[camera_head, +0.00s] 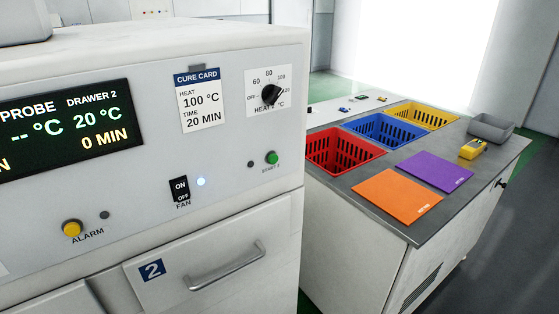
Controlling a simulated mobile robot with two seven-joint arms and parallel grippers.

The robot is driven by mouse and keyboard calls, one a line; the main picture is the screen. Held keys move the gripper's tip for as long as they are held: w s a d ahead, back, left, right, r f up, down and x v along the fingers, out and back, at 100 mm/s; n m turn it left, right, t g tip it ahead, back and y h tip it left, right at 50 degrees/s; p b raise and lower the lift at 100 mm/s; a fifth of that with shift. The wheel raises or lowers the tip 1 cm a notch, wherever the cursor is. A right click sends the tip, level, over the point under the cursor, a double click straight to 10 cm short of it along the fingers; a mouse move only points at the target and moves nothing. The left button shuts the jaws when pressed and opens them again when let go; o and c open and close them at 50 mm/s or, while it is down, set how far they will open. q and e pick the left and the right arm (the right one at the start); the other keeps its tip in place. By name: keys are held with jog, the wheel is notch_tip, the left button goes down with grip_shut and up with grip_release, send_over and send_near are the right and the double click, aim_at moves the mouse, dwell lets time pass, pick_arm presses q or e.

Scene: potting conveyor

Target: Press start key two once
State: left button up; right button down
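The start key two is a small round green button (271,158) at the right side of the white machine front (225,150), with a small label under it that seems to read START 2. A small dark lamp (250,164) sits just left of it. The display (65,127) shows drawer 2 at 20 °C and 0 MIN. The heat knob (271,95) is above the green button, its pointer towards the upper right. The cure card (200,100) reads heat 100 °C, time 20 MIN. Neither of my grippers is in view.
The fan switch (180,191) has a lit bluish lamp (201,181) beside it. A yellow alarm button (72,229) is lower left. Drawer 2's handle (225,266) juts out below. At right, a bench holds red (312,154), blue and yellow baskets, mats and a grey bin (490,128).

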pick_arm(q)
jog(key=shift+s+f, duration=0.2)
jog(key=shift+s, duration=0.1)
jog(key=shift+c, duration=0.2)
